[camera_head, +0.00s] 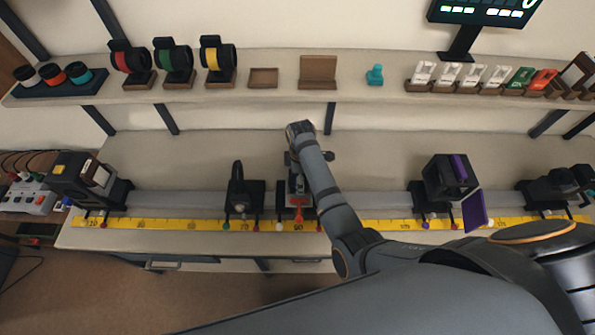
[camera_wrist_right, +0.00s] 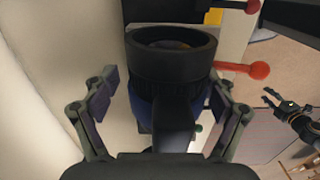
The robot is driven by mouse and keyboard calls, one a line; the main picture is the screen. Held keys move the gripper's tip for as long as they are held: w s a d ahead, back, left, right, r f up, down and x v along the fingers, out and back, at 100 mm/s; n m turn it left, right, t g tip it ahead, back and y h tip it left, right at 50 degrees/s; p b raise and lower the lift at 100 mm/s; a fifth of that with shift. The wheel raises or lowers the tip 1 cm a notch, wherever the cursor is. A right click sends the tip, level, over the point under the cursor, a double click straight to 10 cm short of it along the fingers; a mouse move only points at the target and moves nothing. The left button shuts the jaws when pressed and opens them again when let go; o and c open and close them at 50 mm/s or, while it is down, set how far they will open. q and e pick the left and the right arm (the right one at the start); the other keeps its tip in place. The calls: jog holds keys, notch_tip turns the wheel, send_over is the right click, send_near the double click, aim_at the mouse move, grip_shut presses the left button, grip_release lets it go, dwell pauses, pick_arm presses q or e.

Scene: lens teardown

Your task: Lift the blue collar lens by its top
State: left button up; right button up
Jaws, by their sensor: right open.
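The blue collar lens (camera_wrist_right: 172,62) fills the middle of the right wrist view, a black barrel with its round opening showing and blue on its lower sides. My right gripper (camera_wrist_right: 163,90) is open, with one finger on each side of the lens; both look apart from it. In the head view my right gripper (camera_head: 296,165) reaches down over the holder (camera_head: 296,200) at the middle of the rail, and the lens there is mostly hidden. My left gripper (camera_wrist_right: 276,102) shows small at the right of the right wrist view, its fingers apart and empty.
A black holder (camera_head: 243,193) stands left of my right gripper on the rail, a purple-marked unit (camera_head: 446,178) to the right. A yellow scale (camera_head: 190,224) runs along the front. Red (camera_head: 128,60), green (camera_head: 174,60) and yellow (camera_head: 216,57) collar lenses stand on the shelf.

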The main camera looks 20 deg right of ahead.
jog(key=shift+w, duration=0.1)
jog(key=shift+s+d+r, duration=0.1)
jog(key=shift+s, duration=0.15)
jog(key=shift+s+d+r, duration=0.1)
jog(key=shift+s+r, duration=0.05)
jog(key=shift+s, duration=0.15)
jog(key=shift+c, duration=1.3)
jog(key=shift+s+r, duration=0.1)
jog(key=shift+s, duration=0.1)
jog(key=shift+c, duration=2.3)
jog(key=shift+w, duration=0.15)
jog(key=shift+c, duration=1.3)
jog(key=shift+w, duration=0.1)
jog(key=shift+c, duration=1.1)
pick_arm(q)
jog(key=shift+w+d+r, duration=0.15)
pick_arm(e)
jog(key=c, duration=0.5)
